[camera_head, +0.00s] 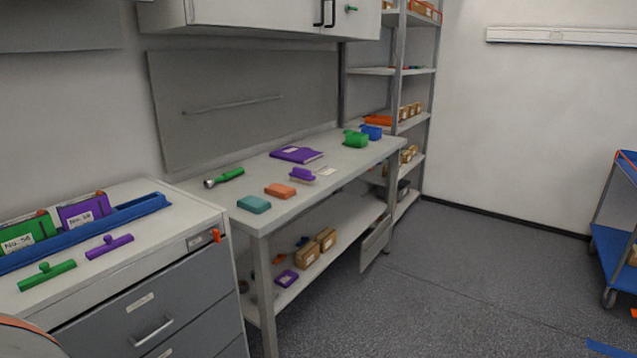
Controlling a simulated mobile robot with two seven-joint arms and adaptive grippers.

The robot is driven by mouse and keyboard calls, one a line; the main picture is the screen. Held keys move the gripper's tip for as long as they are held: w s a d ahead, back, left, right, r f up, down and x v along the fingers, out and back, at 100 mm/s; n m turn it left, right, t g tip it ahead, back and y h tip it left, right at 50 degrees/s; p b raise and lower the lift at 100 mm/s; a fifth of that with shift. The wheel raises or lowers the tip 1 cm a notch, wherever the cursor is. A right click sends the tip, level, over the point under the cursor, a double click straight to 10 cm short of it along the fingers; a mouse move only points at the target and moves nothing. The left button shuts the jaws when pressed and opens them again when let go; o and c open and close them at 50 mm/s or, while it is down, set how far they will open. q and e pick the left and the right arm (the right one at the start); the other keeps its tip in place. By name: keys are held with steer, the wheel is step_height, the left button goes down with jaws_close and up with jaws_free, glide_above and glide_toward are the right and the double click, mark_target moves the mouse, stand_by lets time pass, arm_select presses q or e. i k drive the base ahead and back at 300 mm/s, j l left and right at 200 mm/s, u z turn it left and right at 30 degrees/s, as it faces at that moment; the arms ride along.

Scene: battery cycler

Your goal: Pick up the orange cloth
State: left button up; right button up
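A small orange block-shaped item (280,190), which looks like a folded cloth, lies flat near the front edge of the white workbench (232,212). A similar teal folded item (254,204) lies just left of it, and a purple brush (302,175) lies just to its right, apart from it. Neither of my grippers is in view, and nothing touches the orange item.
A green flashlight (225,177), a purple notebook (297,154) and green and blue containers (356,138) are also on the bench. A drawer cabinet (150,295) stands at the left. A blue cart (612,240) stands at the right. The floor between is mostly clear.

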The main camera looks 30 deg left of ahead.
mark_target(281, 192)
steer(key=i+u, duration=0.25)
steer(key=i, duration=0.15)
steer(key=i+l+u, duration=0.25)
steer(key=i, duration=0.15)
steer(key=i+l+u, duration=0.25)
steer(key=i, duration=0.15)
steer(key=i+l+u, duration=0.1)
steer(key=u, duration=0.35)
steer(key=i+l+u, duration=0.15)
steer(key=u, duration=0.3)
steer(key=i+l+u, duration=0.2)
steer(key=u, duration=0.2)
